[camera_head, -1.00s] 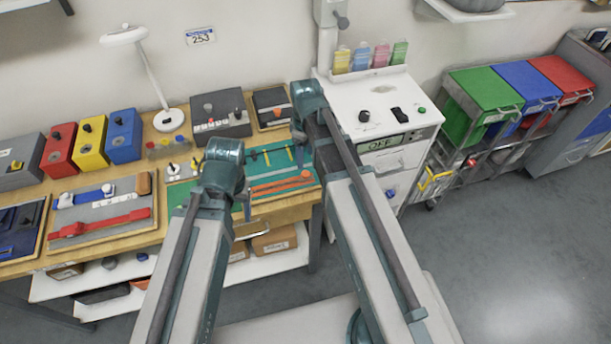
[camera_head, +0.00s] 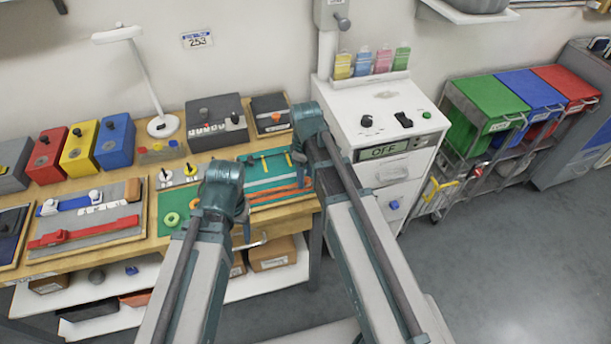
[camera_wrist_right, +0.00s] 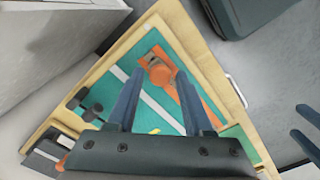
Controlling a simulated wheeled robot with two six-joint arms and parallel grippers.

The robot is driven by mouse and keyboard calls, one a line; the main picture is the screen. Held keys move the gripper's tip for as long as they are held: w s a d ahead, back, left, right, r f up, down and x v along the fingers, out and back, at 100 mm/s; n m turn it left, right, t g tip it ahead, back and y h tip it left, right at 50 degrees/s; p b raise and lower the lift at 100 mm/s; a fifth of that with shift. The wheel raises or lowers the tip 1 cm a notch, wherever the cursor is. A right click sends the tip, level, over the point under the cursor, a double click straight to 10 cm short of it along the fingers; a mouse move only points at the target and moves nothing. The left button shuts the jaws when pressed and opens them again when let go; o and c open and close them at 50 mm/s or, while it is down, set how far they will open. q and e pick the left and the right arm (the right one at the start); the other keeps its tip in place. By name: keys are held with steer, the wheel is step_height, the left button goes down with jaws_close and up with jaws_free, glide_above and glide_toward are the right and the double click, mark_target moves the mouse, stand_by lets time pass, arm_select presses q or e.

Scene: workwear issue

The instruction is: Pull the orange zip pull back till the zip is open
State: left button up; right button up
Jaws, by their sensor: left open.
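The zip panel is a teal board (camera_head: 266,162) on the wooden bench, with orange zip strips (camera_head: 272,192) along its near part. In the right wrist view an orange zip pull (camera_wrist_right: 162,74) sits at one end of an orange strip (camera_wrist_right: 188,102). My right gripper (camera_wrist_right: 160,77) is open, its fingers apart on either side of the pull in that view; I cannot tell whether they touch it. My left gripper (camera_wrist_right: 297,120) is open and empty, off to the right in the wrist view.
A white cabinet (camera_head: 385,112) with a display reading OFF stands right of the bench. A green mat with rings (camera_head: 172,219) and a grey board with a red slider (camera_head: 85,231) lie to the left. Grey control boxes (camera_head: 217,125) stand behind the zip panel.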

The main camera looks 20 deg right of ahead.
jaws_close()
stand_by(1.2)
